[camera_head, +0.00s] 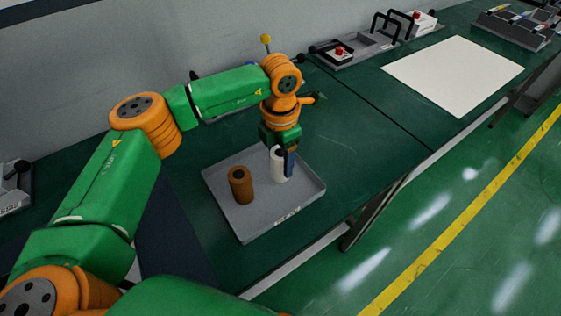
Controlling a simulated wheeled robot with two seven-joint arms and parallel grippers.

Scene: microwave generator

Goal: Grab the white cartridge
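The white cartridge (278,166) stands upright in the right part of a grey tray (260,225). My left gripper (282,154) points down at it from above. One dark blue finger shows along the cartridge's right side, overlapping it in the picture; the other finger is not clear. I cannot tell whether the fingers press on the cartridge. A brown cartridge (240,186) stands upright to its left in the same tray. My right gripper is not in view.
The tray lies on a green table (370,150) near its front edge. A device with a red button (339,51) and black handles stands at the back. A white sheet (452,75) lies to the right. The table between tray and sheet is clear.

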